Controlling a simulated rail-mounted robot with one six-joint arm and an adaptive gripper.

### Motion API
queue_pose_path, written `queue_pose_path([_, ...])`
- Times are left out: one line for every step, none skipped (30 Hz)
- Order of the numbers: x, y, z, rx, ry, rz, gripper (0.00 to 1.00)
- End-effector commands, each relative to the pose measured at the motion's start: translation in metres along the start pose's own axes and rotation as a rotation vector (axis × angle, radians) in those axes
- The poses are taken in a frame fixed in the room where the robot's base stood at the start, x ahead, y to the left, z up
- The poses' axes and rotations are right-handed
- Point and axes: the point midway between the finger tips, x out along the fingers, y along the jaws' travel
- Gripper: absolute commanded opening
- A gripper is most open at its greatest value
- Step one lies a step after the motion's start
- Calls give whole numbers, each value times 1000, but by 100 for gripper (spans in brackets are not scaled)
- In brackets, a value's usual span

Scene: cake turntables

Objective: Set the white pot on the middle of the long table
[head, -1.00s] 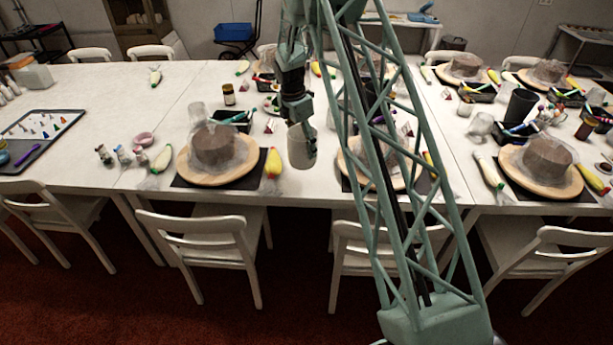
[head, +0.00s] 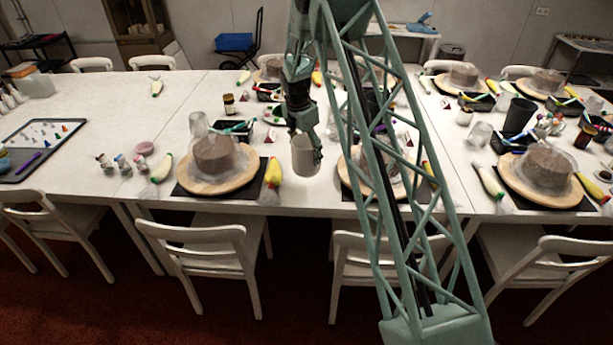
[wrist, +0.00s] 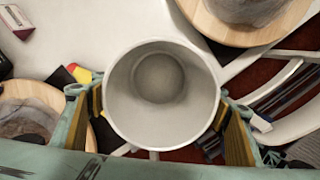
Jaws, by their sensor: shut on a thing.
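The white pot (head: 306,157) hangs from my gripper (head: 303,130) above the near part of the long table (head: 100,100), between two cake turntables. In the wrist view the pot (wrist: 160,62) is seen from above, open and empty, with a finger of my gripper (wrist: 165,125) on each side. My gripper is shut on the pot. I cannot tell how high the pot is above the table.
A turntable with a wrapped brown cake (head: 215,158) stands left of the pot, with a yellow piping bag (head: 273,173) between. Another turntable stands right, partly hidden by my arm. White chairs (head: 195,245) line the near edge. The table's left part has free room.

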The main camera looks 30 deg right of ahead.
Motion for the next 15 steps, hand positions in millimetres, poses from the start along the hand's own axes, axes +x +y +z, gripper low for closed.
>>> queue_pose_path([5,0,-1,0,0,0,48])
queue_pose_path([8,0,-1,0,0,0,48])
queue_pose_path([13,0,-2,0,0,0,48])
queue_pose_path([17,0,-3,1,1,-1,48])
queue_pose_path([20,0,-3,1,1,-1,48])
queue_pose_path([26,0,-4,1,1,-1,48])
queue_pose_path([29,0,-5,1,1,-1,48])
queue_pose_path([33,0,-5,1,1,0,48])
queue_pose_path([37,0,-6,1,0,0,48])
queue_pose_path([40,0,-6,0,0,0,48])
queue_pose_path([42,0,-6,0,0,0,48])
queue_pose_path([45,0,-7,0,0,0,48])
queue_pose_path([47,0,-7,0,0,0,48])
queue_pose_path([48,0,-7,0,0,0,48])
queue_pose_path([50,0,-7,0,0,0,48])
